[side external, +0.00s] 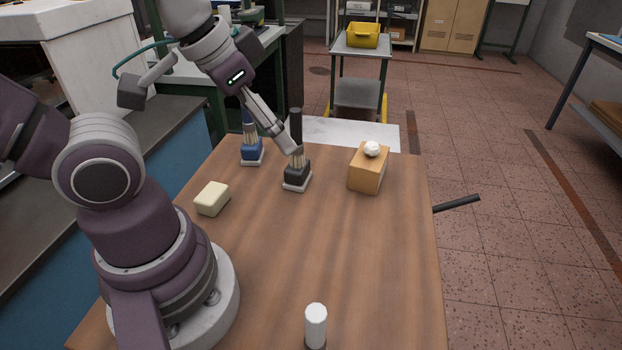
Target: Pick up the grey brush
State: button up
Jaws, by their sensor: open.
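The grey brush (297,175) looks dark grey to black. It stands upright near the far part of the wooden table, with a dark handle on top, pale bristles in the middle, and a dark block on a whitish base below. My gripper (289,148) reaches down from the upper left, its fingers open at the brush just below the handle. The fingers overlap the brush in this view, so I cannot tell whether they touch it or straddle it. A similar blue brush (252,152) stands to its left, partly behind my arm.
A wooden block (368,172) with a white ball (372,149) on it stands right of the grey brush. A cream block (212,198) lies left, and a white cylinder (316,322) stands at the near edge. The table (330,245) is clear between them.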

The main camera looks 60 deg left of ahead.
jog(key=s+d+f+m+g, duration=0.1)
jog(key=d+f+m+g, duration=0.25)
jog(key=d+m, duration=0.75)
jog(key=m+g, duration=0.2)
jog(key=m, duration=0.5)
send_over(315, 328)
notch_tip(315, 328, down, 2)
jog(key=shift+w+a+f, duration=0.1)
jog(key=shift+f, duration=0.05)
jog(key=f, duration=1)
jog(key=shift+w+a, duration=0.2)
jog(key=shift+a, duration=0.2)
jog(key=shift+r, duration=0.1)
grip_shut()
